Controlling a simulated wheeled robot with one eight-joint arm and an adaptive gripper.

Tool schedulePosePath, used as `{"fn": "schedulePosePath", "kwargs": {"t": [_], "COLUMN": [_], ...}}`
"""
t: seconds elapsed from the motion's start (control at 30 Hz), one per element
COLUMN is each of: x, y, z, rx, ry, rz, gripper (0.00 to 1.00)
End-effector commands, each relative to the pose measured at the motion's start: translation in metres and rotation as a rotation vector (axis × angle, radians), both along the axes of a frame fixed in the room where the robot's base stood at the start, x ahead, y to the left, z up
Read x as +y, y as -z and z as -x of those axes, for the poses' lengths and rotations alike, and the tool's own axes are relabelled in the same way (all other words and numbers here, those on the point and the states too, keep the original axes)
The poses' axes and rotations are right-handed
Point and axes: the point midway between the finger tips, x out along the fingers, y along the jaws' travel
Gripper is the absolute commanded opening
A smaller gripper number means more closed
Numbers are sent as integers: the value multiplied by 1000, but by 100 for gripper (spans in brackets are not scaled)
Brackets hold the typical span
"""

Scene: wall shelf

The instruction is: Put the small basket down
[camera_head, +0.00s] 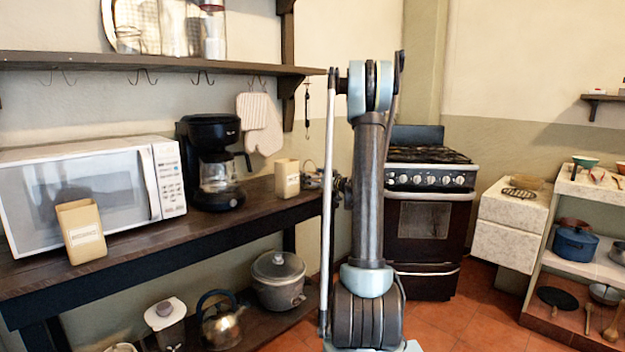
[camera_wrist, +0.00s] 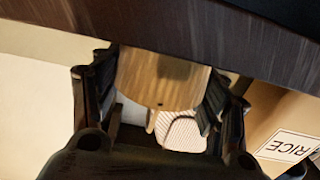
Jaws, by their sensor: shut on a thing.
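The small basket (camera_wrist: 162,82) is a tan, wood-coloured thing in the middle of the wrist view. My gripper (camera_wrist: 158,72) is shut on it, with one dark finger on each side. The wrist picture is upside down, and the basket's base lies close to the dark wooden counter (camera_wrist: 230,30). I cannot tell whether it touches the wood.
A tan rice canister (camera_wrist: 272,120) stands close beside the gripper; it also shows in the head view (camera_head: 287,178). A coffee maker (camera_head: 210,160), a microwave (camera_head: 85,195) and another canister (camera_head: 82,232) stand on the counter (camera_head: 240,222). A stove (camera_head: 425,220) is behind my arm.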

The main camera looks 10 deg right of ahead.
Motion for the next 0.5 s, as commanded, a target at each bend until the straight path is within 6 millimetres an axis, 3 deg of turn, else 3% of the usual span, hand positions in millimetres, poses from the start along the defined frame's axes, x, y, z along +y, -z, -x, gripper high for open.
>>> {"fn": "schedulePosePath", "kwargs": {"t": [0.13, 0.17, 0.23, 0.5], "x": [0, 0, 0, 0], "y": [2, 2, 1, 1], "z": [0, 0, 0, 0], "rx": [0, 0, 0, 0], "ry": [0, 0, 0, 0], "rz": [0, 0, 0, 0], "gripper": [40, 74, 88, 88]}}
